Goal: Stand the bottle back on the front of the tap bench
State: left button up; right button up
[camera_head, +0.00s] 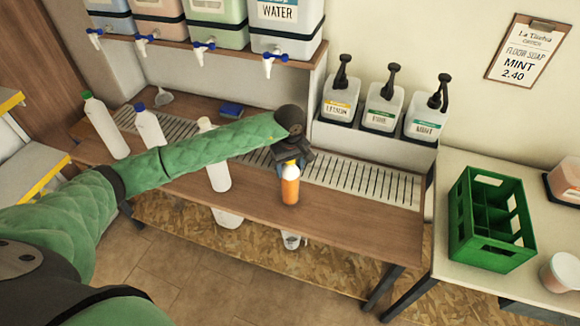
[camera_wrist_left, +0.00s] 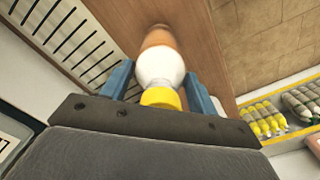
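The bottle is orange with a white shoulder (camera_head: 290,188). It is upright at the front of the tap bench (camera_head: 345,222), right of the white bottles; I cannot tell whether its base touches the wood. My right gripper is out of view.
A green-capped bottle (camera_head: 105,127), a blue-capped bottle (camera_head: 149,128) and a white bottle (camera_head: 218,172) stand on the bench to the left. Pump dispensers (camera_head: 383,107) stand behind the drain grille (camera_head: 365,180). A green crate (camera_head: 490,220) is on the right counter.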

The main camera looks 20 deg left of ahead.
pick_arm(q)
jog(key=o, duration=0.4)
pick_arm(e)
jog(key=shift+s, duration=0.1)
pick_arm(q)
jog(key=shift+o, duration=0.2)
jog(key=shift+r, duration=0.1)
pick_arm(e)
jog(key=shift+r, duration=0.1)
pick_arm(q)
jog(key=shift+r+p, duration=0.1)
jog(key=shift+p, duration=0.2)
jog(key=shift+r, duration=0.15)
jog(key=shift+r+b, duration=0.25)
jog(key=shift+b, duration=0.1)
jog(key=shift+r+b, duration=0.35)
jog(key=shift+r, duration=0.3)
notch_tip(320, 180, up, 8)
jog(key=b, duration=0.3)
jog(key=shift+r, duration=0.9)
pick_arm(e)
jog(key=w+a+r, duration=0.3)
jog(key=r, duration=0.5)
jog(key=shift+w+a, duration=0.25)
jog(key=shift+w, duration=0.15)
